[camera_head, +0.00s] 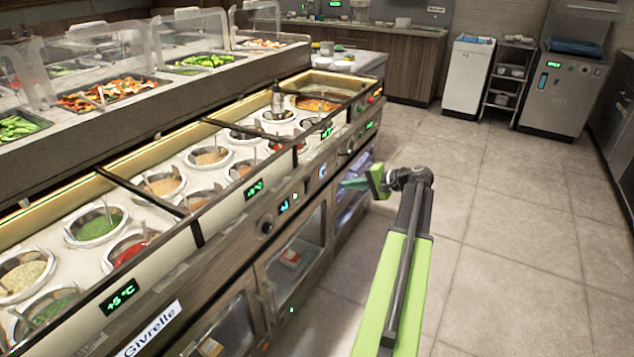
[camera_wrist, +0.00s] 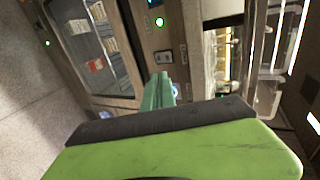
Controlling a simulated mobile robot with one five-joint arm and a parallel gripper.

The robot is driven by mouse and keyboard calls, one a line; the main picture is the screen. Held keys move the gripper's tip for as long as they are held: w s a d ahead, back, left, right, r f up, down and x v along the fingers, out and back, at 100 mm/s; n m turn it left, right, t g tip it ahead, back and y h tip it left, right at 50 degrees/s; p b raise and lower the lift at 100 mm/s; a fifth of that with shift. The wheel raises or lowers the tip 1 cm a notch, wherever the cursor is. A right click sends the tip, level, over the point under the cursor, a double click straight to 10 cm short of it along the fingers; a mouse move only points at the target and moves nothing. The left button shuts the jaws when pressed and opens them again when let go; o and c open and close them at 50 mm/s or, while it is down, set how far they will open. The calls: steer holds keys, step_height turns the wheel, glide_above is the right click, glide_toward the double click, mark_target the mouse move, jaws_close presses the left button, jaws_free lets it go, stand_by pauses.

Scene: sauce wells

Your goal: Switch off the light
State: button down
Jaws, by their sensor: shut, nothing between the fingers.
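My gripper (camera_head: 356,183) is shut and empty, held out in front of the counter's front panel. In the wrist view its green fingers (camera_wrist: 160,82) lie together over the panel. A small round blue-lit button (camera_head: 323,172) sits on that panel, left of my fingers in the head view. In the wrist view a bluish-white glow (camera_wrist: 175,90) shows beside the fingertips, partly hidden by them. I cannot tell whether my fingertips touch the panel. No switch label is readable.
The counter (camera_head: 190,240) holds several sauce wells. A dark knob (camera_head: 265,225) and green displays (camera_head: 254,189) line its front. Tiled floor (camera_head: 500,260) is clear to the right.

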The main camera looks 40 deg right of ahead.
steer(key=b, duration=0.4)
glide_toward(310, 183)
step_height(310, 183, down, 4)
steer(key=w, duration=0.1)
steer(key=shift+w+a+r, duration=0.2)
steer(key=shift+w+a, duration=0.05)
steer(key=shift+w, duration=0.5)
steer(key=shift+w+a+r, duration=0.2)
steer(key=shift+w+a, duration=0.05)
steer(key=shift+w, duration=0.5)
steer(key=shift+w+a+r, duration=0.2)
steer(key=shift+w+a, duration=0.1)
steer(key=shift+w, duration=0.5)
